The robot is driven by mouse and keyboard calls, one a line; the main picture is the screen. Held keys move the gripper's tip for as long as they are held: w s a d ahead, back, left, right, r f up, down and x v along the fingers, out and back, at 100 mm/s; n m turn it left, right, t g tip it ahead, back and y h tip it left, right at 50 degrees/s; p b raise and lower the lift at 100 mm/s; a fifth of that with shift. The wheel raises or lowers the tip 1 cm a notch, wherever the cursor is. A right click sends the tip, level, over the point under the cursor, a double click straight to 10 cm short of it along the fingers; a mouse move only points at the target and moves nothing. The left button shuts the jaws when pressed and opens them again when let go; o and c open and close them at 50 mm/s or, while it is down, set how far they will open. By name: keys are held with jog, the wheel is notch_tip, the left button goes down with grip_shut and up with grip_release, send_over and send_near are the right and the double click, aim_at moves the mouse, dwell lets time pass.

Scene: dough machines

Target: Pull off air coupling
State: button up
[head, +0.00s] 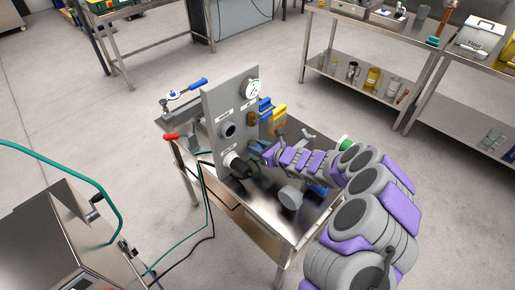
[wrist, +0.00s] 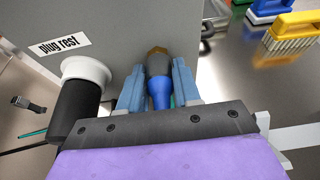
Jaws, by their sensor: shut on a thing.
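The air coupling (wrist: 160,88) is a dark grey and blue piece with a brass fitting (wrist: 157,51) at its far end, against the upright grey panel (wrist: 120,20) in the wrist view. My gripper (wrist: 158,80) is shut on the coupling, one blue-grey finger on each side of it. In the head view my gripper (head: 266,154) is at the right side of the panel (head: 222,105), and the coupling is mostly hidden there. I cannot tell whether the coupling is still seated on the brass fitting.
A black plug (wrist: 75,112) sits in a white ring beside the "plug rest" label, just left of my fingers. Yellow and blue brushes (wrist: 292,35) lie to the right. Hoses hang at left.

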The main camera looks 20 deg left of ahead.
grip_shut()
jog(key=shift+s+d, duration=0.2)
jog(key=shift+d, duration=0.2)
jog(key=shift+s+d, duration=0.35)
jog(key=shift+d, duration=0.5)
jog(key=s+d+p, duration=0.1)
jog(key=s+d, duration=0.1)
jog(key=d, duration=0.3)
jog(key=shift+s+d+p, duration=0.2)
jog(key=shift+d+p, duration=0.15)
jog(key=shift+d, duration=0.05)
